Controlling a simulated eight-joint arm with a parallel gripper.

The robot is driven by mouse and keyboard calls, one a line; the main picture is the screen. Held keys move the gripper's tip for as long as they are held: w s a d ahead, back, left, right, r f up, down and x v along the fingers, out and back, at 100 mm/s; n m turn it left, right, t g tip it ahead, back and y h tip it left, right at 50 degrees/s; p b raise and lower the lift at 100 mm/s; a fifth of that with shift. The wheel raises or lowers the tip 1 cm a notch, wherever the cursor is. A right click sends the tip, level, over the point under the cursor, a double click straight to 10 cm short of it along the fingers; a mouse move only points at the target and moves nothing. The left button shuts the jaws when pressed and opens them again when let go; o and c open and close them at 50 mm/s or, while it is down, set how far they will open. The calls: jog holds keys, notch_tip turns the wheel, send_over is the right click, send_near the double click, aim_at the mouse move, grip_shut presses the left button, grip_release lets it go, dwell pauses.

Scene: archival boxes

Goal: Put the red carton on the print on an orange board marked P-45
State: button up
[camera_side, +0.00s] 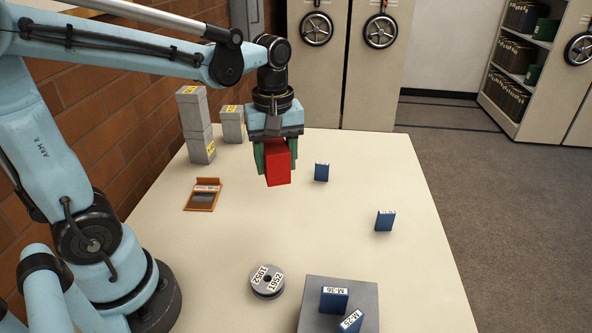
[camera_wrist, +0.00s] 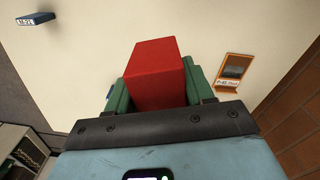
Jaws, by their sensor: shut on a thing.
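The red carton (camera_side: 278,163) is held between the green fingers of my gripper (camera_side: 275,160), above the table. My gripper is shut on it. In the wrist view the red carton (camera_wrist: 160,74) fills the middle, between the green fingers (camera_wrist: 158,90). The print on an orange board (camera_side: 203,195) lies on the table to the left of and nearer the side camera than my gripper. It has a dark picture and a white label, and nothing is on it. In the wrist view the orange board (camera_wrist: 234,71) is right of the carton; its label is small but looks like P-45.
Grey boxes with yellow labels (camera_side: 197,125) stand at the back left, partly stacked. Blue boxes (camera_side: 321,171) (camera_side: 385,220) stand to the right. A round grey reel (camera_side: 267,281) lies in front. A grey block (camera_side: 312,318) bears blue boxes (camera_side: 333,300). A brick wall (camera_side: 100,115) borders the left.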

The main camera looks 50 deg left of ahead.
jog(key=s+a+n, duration=0.5)
jog(key=s+a, duration=0.2)
send_over(204, 196)
notch_tip(204, 196, down, 8)
jog(key=shift+a+r, duration=0.1)
jog(key=shift+f, duration=2)
jog(key=o, duration=1)
jog(key=shift+f, duration=0.15)
jog(key=shift+o, duration=0.2)
